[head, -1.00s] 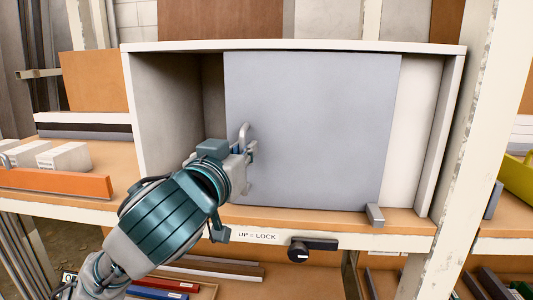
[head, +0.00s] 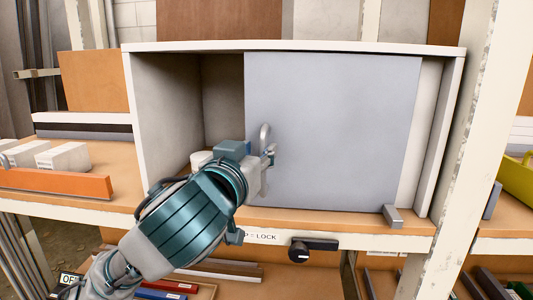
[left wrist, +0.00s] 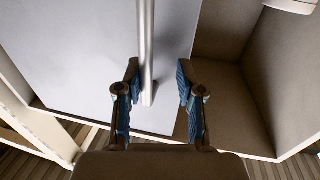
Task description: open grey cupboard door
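The grey cupboard door (head: 340,125) is a flat panel covering the middle and right of the cupboard; the left part stands open. Its upright metal handle (head: 265,134) is near the door's left edge. My left gripper (head: 268,157) is at the handle, its fingers partly hidden in the head view. In the left wrist view, the fingers of my left gripper (left wrist: 158,72) are apart. The handle bar (left wrist: 147,45) appears between them, close to the left finger; contact is unclear. My right gripper is not in view.
The white cupboard frame (head: 300,46) surrounds the opening. A white object (head: 201,157) shows inside, behind my arm. A small grey block (head: 393,216) sits at the door's lower right. Below is a black lever (head: 314,245), lying level, beside a partly covered lock label (head: 262,237).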

